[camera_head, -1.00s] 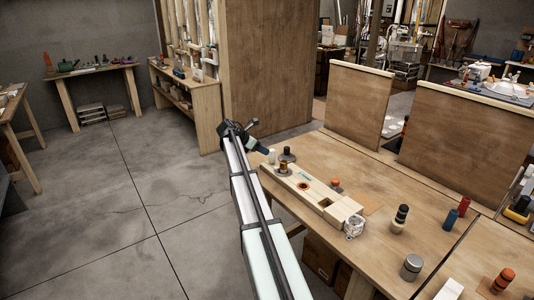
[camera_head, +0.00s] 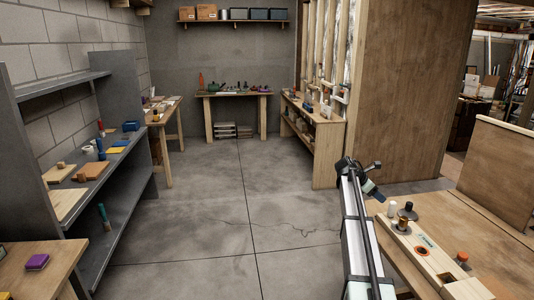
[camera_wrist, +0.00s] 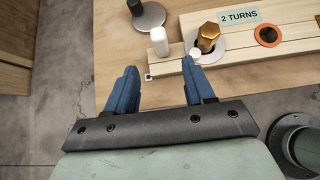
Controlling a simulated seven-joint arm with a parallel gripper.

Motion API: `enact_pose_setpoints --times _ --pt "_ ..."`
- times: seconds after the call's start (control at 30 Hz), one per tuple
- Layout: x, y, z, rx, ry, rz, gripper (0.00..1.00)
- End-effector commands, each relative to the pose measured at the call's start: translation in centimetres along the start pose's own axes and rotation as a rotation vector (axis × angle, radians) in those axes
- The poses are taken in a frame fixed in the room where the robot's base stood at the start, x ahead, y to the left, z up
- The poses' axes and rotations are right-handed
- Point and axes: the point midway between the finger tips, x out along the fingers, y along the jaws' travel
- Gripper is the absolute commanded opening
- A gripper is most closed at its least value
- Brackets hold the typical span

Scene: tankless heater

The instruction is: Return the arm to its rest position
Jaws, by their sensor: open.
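My gripper (camera_wrist: 160,82) shows in the wrist view with its two blue fingers spread apart and nothing between them. It hovers over the edge of a wooden workbench (camera_wrist: 110,45). In the head view my gripper (camera_head: 371,188) is at the far end of my outstretched arm, at the left edge of the same workbench (camera_head: 480,215). A white cylinder (camera_wrist: 159,41) stands just beyond the fingers, with a brass hex fitting (camera_wrist: 208,35) to its right. I cannot tell whether the right fingertip touches anything near the fitting.
A wooden block (camera_head: 422,252) with round holes lies on the workbench; its label reads "2 TURNS" (camera_wrist: 239,17). A dark round knob (camera_wrist: 147,12) stands behind. Grey shelving (camera_head: 120,185) stands at left, tables at the back. The concrete floor (camera_head: 215,220) between is clear.

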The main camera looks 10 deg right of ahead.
Motion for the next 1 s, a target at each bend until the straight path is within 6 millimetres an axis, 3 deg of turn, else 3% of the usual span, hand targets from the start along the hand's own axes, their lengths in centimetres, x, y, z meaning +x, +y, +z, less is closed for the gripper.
enact_pose_setpoints --times 0.17,0.37,0.67,0.77,0.87,1.0 --pt "0.0 0.1 0.0 0.168 0.0 0.002 0.53" --pt "0.0 0.6 -0.5 0.539 0.035 0.023 0.53" --pt "-0.9 -0.4 -4.2 1.111 0.218 0.01 0.53" --pt "-1.4 -1.6 -6.0 1.276 0.289 -0.02 0.53" --pt "-1.0 -3.5 -9.2 1.426 0.361 -0.079 0.53" --pt "0.4 -6.9 -15.8 1.593 0.446 -0.206 0.53"
